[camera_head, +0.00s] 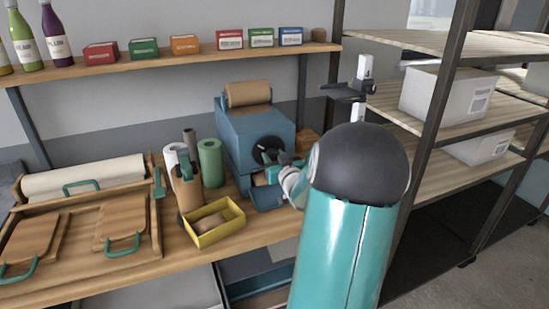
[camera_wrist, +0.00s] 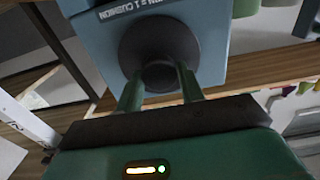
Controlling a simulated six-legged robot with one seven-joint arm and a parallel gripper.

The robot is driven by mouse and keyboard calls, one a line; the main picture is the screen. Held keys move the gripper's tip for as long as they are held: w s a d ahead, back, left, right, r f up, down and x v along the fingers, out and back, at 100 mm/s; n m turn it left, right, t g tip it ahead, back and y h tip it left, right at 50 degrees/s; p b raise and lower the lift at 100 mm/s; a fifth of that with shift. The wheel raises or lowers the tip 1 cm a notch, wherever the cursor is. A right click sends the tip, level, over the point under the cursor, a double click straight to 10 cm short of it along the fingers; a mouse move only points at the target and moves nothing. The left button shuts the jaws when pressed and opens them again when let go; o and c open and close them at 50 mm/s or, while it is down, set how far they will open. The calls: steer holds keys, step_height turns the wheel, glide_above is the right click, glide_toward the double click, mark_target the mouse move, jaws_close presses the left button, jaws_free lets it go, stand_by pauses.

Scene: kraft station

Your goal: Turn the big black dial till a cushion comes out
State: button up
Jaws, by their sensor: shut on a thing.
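The big black dial (camera_wrist: 158,48) sits on the front of a blue machine (camera_head: 255,130), with a brown paper roll (camera_head: 248,93) on its top. In the wrist view the machine shows lettering that reads in part "= 1 CUSHION". My gripper (camera_wrist: 158,82) is shut on the dial's central knob, with one green finger on each side of it. In the head view my gripper (camera_head: 272,158) is at the dial and covers part of it. Below the dial a piece of brown paper (camera_head: 260,179) shows in the machine's opening, partly hidden by my gripper.
A yellow box (camera_head: 232,232) with a brown roll stands left of the machine on the wooden bench (camera_head: 170,262). Green and white rolls (camera_head: 210,160) stand close to the machine's left side. A metal shelf rack (camera_head: 440,120) with white boxes is at the right.

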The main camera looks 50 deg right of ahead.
steer(key=m, duration=0.4)
steer(key=shift+m, duration=0.4)
steer(key=m, duration=0.3)
steer(key=shift+d+m, duration=0.1)
steer(key=shift+m, duration=0.2)
steer(key=m, duration=0.3)
steer(key=shift+s+f+m, duration=0.1)
steer(key=shift+m, duration=0.2)
steer(key=shift+d+f+m, duration=0.1)
steer(key=shift+m, duration=1.8)
steer(key=o, duration=1)
